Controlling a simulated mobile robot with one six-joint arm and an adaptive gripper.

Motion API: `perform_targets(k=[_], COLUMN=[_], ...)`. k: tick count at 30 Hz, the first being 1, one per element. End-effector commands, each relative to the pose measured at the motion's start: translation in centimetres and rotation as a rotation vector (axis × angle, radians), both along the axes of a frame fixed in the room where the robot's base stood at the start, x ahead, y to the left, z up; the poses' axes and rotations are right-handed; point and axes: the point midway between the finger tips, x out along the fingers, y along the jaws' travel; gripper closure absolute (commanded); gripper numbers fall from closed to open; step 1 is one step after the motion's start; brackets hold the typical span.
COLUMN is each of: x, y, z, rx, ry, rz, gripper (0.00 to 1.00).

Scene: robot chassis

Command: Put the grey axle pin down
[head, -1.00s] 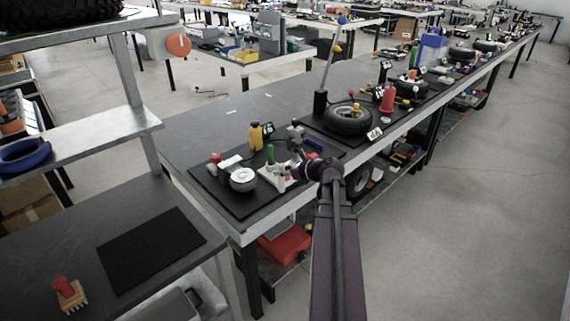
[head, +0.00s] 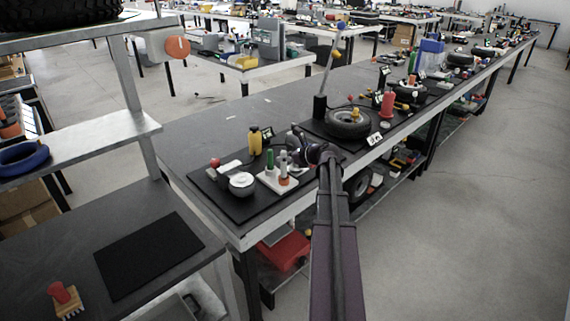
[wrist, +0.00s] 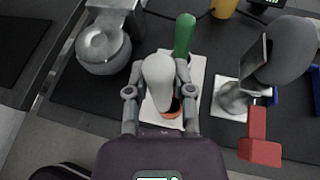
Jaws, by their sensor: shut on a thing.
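The grey axle pin (wrist: 158,78) is upright between the fingers of my gripper (wrist: 160,88) in the wrist view, and the gripper is shut on it. In the head view the pin (head: 283,160) stands above an orange ring (head: 284,180) on a white board (head: 268,183). The ring (wrist: 173,109) shows just below the pin in the wrist view. I cannot tell whether the pin's lower end is touching or inside the ring. A green pin (wrist: 184,36) stands on the same board, just beyond the grey one. My gripper (head: 293,157) is low over the board.
A round pale pot (head: 242,184) stands left of the board and a yellow bottle (head: 255,140) behind it. In the wrist view a large grey object (wrist: 284,50) with a red block (wrist: 262,138) is close on the right. A wheel (head: 348,122) lies farther right.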

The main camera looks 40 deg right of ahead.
Motion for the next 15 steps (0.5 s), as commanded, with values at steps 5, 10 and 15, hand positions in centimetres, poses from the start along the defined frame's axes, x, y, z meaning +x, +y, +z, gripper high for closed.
perform_targets(k=[5,10,15], x=[0.1,1.0,1.0], y=[0.0,-0.9,-0.8], z=[0.0,-0.1,-1.7], rx=[0.0,0.0,0.0], ry=[0.0,0.0,0.0], rz=[0.0,0.001,0.001], gripper=[1.0,1.0,1.0])
